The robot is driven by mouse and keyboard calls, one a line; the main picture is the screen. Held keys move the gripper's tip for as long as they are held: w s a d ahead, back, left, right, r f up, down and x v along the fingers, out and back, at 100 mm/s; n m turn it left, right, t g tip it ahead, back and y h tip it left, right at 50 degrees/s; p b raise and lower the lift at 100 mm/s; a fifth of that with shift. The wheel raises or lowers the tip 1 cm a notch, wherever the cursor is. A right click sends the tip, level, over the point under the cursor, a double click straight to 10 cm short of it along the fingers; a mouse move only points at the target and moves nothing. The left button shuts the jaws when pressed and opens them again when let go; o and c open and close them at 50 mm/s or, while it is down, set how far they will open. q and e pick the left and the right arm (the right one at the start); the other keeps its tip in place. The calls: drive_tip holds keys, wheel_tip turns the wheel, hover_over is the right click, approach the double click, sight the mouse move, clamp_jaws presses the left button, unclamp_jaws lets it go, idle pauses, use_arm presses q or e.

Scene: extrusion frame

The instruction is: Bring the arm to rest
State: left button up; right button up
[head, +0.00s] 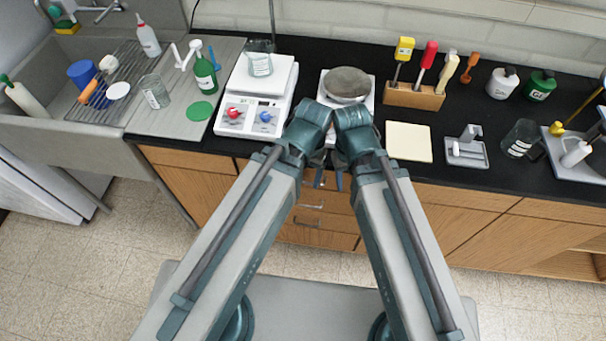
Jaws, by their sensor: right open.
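Both of my arms reach forward from the bottom of the head view, folded, with their teal elbow joints close together at the front edge of the black bench (455,175). My right gripper (338,181) is mostly hidden behind the arm joints; only small dark blue parts show in the gap between the arms, in front of the drawers. It is open, and I see nothing held in it. My left gripper is largely hidden by my left arm, and its jaws cannot be made out.
Near the elbows stand a hotplate stirrer (240,118) with a beaker (260,62), a balance (324,92) with a round grey item (347,84), and a yellowish pad (409,142). A sink (50,75) is left; a wooden tool rack (414,98) is behind. Floor (60,270) is clear at left.

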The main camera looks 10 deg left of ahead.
idle(0.3)
drive_tip(key=shift+f+b, duration=0.55)
idle(1.6)
